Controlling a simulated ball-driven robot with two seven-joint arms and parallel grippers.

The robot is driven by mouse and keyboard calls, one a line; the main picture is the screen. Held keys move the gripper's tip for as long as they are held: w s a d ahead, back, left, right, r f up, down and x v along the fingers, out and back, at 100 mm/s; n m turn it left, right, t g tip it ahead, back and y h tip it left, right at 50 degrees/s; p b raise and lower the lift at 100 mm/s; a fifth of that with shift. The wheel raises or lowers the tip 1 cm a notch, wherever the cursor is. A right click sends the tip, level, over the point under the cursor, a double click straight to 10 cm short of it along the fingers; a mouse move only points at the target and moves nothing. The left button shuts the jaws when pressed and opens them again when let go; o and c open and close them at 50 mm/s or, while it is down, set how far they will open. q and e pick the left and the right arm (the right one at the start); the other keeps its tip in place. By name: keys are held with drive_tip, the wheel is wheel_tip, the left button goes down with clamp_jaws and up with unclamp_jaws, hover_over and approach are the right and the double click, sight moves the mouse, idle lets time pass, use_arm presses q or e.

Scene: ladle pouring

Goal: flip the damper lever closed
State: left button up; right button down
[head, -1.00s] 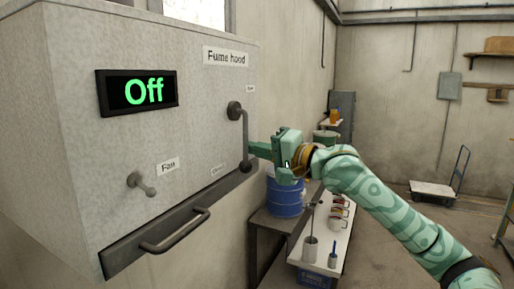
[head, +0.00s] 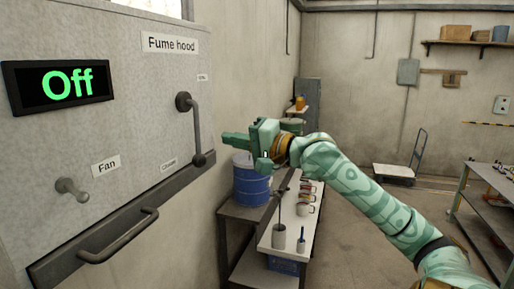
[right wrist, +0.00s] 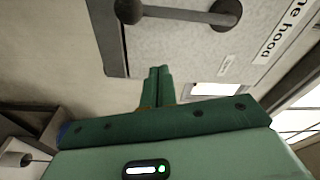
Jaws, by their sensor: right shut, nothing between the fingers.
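The damper lever (head: 197,130) is a dark grey handle on the front of the fume hood (head: 150,105). Its pivot is at the top and its arm hangs down, with the knob low, near the small lower label, which seems to read "Closed" (head: 169,165). My right gripper (head: 223,138) is just right of the lever, shut and empty, with a visible gap between them. In the right wrist view the shut fingers (right wrist: 158,82) point toward the hood panel, and the lever (right wrist: 177,13) crosses above them. My left gripper is not in view.
The hood display (head: 58,85) reads "Off". A fan knob (head: 71,190) and a bar handle (head: 118,236) stick out below it. A blue drum (head: 251,182) and a bench (head: 282,232) with a ladle pot and cups stand under my right arm.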

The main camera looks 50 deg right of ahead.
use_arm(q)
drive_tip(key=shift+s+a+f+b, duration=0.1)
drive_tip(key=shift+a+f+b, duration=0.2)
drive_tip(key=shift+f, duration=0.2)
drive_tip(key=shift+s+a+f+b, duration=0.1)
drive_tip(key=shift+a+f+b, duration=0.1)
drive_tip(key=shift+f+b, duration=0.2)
use_arm(e)
drive_tip(key=v, duration=0.5)
drive_tip(key=shift+s+a+r, duration=0.3)
drive_tip(key=shift+s+a, duration=0.05)
drive_tip(key=shift+s, duration=0.05)
drive_tip(key=shift+d, duration=0.2)
